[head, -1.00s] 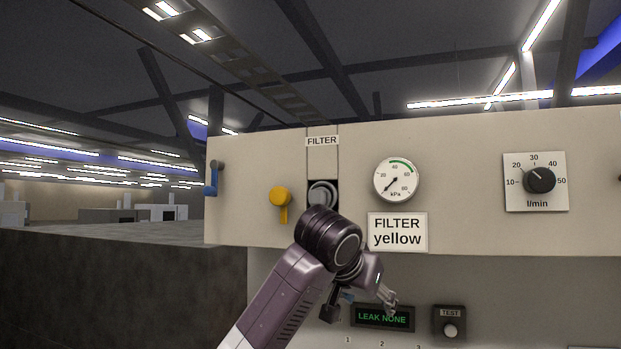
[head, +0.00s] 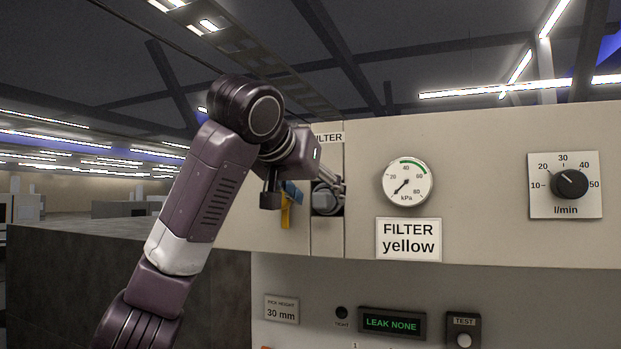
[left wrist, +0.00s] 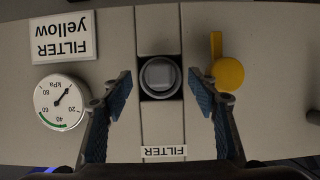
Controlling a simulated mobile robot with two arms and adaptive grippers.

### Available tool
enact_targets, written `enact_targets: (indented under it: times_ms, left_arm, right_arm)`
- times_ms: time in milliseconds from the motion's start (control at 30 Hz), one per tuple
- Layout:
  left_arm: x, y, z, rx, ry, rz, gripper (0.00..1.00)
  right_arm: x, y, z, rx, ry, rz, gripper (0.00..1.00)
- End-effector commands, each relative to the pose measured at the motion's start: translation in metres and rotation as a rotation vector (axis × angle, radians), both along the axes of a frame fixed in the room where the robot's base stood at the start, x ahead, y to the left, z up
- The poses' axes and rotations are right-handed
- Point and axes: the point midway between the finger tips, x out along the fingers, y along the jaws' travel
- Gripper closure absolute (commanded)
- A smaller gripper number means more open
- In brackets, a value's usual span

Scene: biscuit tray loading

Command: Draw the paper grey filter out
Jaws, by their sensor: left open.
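A grey round filter cap (head: 327,198) sits in a dark square opening of the cream panel, under the FILTER label. It also shows in the left wrist view (left wrist: 160,77), with a squarish raised grip in its middle. My left gripper (left wrist: 162,95) is open and empty, its blue-padded fingers on either side of the filter with gaps to both sides. In the head view the left gripper (head: 333,184) is at the opening, partly hidden by its wrist. I cannot tell how deep the fingers reach. My right gripper is not in view.
A yellow lever (left wrist: 228,72) is close beside one finger. A gauge (head: 406,182), a "FILTER yellow" sign (head: 409,239) and a flow knob (head: 569,184) are to the right. A LEAK NONE display (head: 391,323) and TEST button (head: 464,340) are below.

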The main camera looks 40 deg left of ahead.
Motion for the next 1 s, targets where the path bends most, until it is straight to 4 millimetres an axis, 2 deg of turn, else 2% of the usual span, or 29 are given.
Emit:
enact_targets:
  times_ms: [33, 233, 567, 900, 967, 1000]
  left_arm:
    - [0.006, 0.002, 0.000, 0.001, 0.002, 0.001, 0.46]
    - [0.022, 0.006, -0.008, -0.001, 0.000, 0.000, 0.46]
    - [0.025, 0.006, -0.011, 0.000, -0.001, 0.000, 0.47]
    - [0.025, 0.006, -0.011, 0.000, -0.002, -0.001, 0.84]
    - [0.025, 0.006, -0.010, 0.000, -0.002, -0.001, 0.91]
    - [0.025, 0.006, -0.010, 0.000, -0.002, -0.001, 0.91]
  right_arm:
    - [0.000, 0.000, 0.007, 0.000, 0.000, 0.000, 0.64]
    - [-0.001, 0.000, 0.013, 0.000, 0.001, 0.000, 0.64]
    - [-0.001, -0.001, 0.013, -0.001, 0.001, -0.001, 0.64]
    - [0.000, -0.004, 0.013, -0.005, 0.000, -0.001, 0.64]
    - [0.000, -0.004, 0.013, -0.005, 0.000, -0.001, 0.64]
    - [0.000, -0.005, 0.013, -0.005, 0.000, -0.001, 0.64]
